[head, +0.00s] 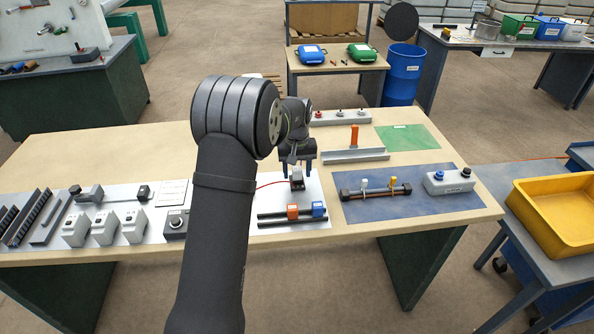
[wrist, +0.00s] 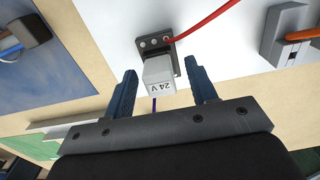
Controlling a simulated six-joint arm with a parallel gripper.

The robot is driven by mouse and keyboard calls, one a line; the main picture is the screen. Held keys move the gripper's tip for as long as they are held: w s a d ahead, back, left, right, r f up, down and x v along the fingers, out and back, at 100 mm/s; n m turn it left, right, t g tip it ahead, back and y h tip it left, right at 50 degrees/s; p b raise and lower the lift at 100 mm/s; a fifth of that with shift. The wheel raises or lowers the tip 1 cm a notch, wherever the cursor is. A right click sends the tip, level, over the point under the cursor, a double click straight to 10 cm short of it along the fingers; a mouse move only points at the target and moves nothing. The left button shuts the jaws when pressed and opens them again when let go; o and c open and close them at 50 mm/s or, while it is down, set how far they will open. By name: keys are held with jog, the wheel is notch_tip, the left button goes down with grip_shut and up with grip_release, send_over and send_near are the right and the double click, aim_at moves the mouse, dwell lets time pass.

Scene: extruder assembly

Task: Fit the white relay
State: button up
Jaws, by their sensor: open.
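The white relay (wrist: 158,76), a small block marked "24 V", stands at a dark base (wrist: 155,42) with screws on a white sheet in the wrist view. I cannot tell how firmly the relay sits in that base. My gripper (wrist: 160,70) is open, its two blue fingers on either side of the relay with gaps visible. In the head view my gripper (head: 297,163) points down over the white sheet, and the base (head: 298,184) shows below it. The relay is small and partly hidden there by the fingers.
A red wire (wrist: 200,24) runs from the base. A blue mat (head: 390,212) with a rod assembly is to the right. Grey boxes (head: 104,228) stand left. A metal channel (head: 356,157) lies behind.

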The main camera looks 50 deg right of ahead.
notch_tip(320, 180, up, 17)
dwell(0.4)
notch_tip(320, 180, down, 17)
jog(key=shift+f, duration=0.15)
dwell(0.7)
jog(key=shift+r, duration=0.2)
